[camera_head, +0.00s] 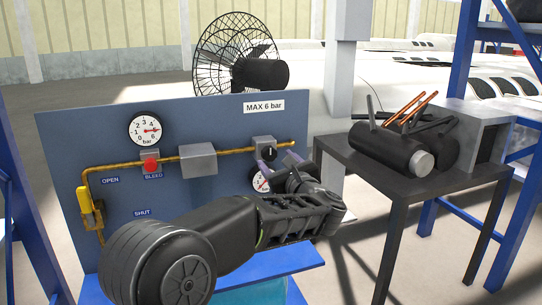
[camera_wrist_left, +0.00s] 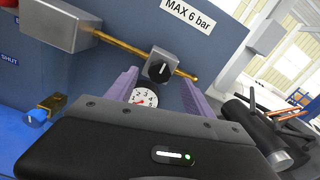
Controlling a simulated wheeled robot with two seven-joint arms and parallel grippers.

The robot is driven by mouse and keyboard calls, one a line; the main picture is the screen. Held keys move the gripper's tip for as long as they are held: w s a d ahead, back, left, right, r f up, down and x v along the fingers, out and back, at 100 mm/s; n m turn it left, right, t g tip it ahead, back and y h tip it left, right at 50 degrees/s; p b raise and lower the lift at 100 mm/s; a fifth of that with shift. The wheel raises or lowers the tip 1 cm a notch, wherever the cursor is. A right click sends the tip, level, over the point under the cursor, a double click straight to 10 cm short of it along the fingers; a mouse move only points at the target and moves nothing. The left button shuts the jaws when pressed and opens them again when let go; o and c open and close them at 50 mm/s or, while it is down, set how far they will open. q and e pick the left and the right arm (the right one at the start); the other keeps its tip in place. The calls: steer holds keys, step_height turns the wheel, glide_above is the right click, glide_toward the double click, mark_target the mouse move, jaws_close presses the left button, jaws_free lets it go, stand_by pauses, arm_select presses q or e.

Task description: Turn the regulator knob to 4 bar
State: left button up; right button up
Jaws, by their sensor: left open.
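The regulator is a grey block on the brass pipe with a round black knob (camera_head: 268,152) bearing a white pointer line. The knob also shows in the left wrist view (camera_wrist_left: 160,69), its line nearly upright there. A small white gauge (camera_wrist_left: 144,97) with a red needle sits below it, partly hidden by my gripper in the head view (camera_head: 259,181); I cannot read its value surely. My left gripper (camera_head: 279,161) is open, its purple fingers on either side of the knob in the wrist view (camera_wrist_left: 159,76). I see no clear contact. My right gripper is out of view.
The blue panel (camera_head: 120,220) carries a larger gauge (camera_head: 145,128), a red bleed button (camera_head: 151,166), a grey box (camera_head: 198,160), a yellow lever (camera_head: 84,199) and a "MAX 6 bar" label (camera_head: 264,107). A dark table (camera_head: 398,185) with black cylinders stands at the right.

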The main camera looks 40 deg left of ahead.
mark_target(270, 154)
arm_select(q)
steer(key=x, duration=0.5)
jaws_close()
stand_by(0.7)
